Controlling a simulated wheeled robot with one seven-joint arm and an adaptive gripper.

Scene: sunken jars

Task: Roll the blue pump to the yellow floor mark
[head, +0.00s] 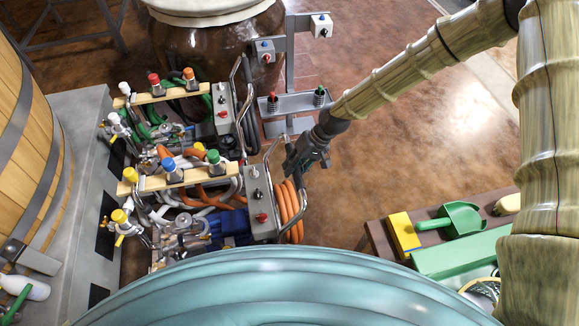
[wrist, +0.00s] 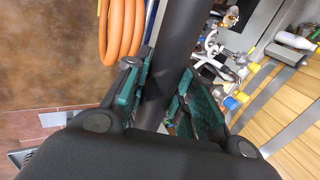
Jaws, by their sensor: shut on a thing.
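The blue pump (head: 228,226) stands in the lower left of the head view, with a blue motor, a grey control box (head: 260,203), hoses and a wooden bar of coloured knobs. My gripper (head: 305,158) is at the handle on its right side. In the wrist view my gripper (wrist: 160,95) has its teal finger pads on both sides of a dark bar (wrist: 163,65), which appears to be the handle grip. It is shut on this bar. The pump's lower part and wheels are hidden. I see no yellow floor mark in either view.
A second, similar pump (head: 165,90) stands just behind. A wooden barrel (head: 30,140) on a grey plinth (head: 85,200) is close on the left. A large brown jar (head: 215,45) stands at the back. A bench with a green scoop (head: 455,220) is at right. Brown floor (head: 400,140) is open between.

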